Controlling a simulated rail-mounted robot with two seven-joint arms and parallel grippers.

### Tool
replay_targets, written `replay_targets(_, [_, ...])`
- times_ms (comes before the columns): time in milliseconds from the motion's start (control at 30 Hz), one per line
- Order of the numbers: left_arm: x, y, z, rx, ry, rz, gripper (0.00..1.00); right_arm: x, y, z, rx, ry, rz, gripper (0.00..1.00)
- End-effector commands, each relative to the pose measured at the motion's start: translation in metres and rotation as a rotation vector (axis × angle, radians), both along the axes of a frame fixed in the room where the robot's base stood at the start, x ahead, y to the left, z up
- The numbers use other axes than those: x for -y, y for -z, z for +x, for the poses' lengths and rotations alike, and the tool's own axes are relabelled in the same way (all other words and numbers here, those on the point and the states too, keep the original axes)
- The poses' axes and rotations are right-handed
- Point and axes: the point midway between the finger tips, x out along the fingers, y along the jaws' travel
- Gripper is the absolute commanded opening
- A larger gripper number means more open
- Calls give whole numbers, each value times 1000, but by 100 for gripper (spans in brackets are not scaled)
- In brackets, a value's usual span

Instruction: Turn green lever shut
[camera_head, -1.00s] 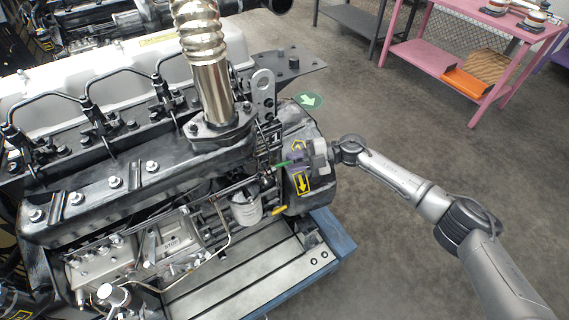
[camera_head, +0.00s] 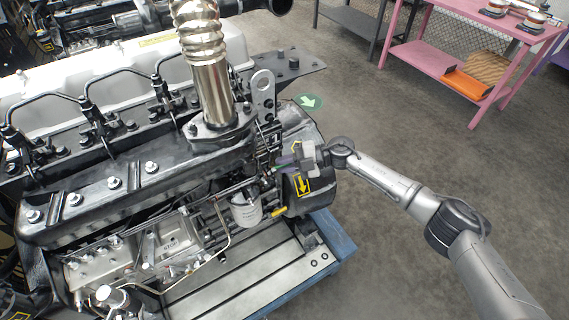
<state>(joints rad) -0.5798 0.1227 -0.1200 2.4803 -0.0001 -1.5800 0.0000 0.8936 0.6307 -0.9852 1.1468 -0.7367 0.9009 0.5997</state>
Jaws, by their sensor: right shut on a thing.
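The green lever (camera_head: 282,170) is a small green piece at the right end of the engine, left of a black drum marked with a yellow arrow (camera_head: 302,182). My right gripper (camera_head: 291,161) reaches in from the right and is shut on the green lever. Its fingers hide much of the lever, and its body partly covers the drum. My left gripper is not in view.
The large diesel engine (camera_head: 112,185) fills the left half, with a ribbed metal exhaust pipe (camera_head: 211,82) standing up. A blue stand (camera_head: 338,240) is under it. A pink table (camera_head: 430,58) stands at the back right. The floor between is clear.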

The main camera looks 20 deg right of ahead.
Motion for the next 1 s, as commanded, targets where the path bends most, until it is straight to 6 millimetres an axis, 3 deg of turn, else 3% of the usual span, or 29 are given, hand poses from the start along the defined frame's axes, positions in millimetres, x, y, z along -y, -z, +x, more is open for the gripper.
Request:
replay_targets(400, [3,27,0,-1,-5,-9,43,-1,3,6,1,-120,-1,0])
replay_targets(767, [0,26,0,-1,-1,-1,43,-1,1,5,0,-138,-3,0])
replay_targets(800, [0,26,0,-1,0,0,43,-1,1,5,0,-138,-3,19])
replay_targets(867, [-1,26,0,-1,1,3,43,-1,1,5,0,-137,-2,25])
replay_targets(1000, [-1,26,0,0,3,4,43,0,0,5,0,-137,-2,25])
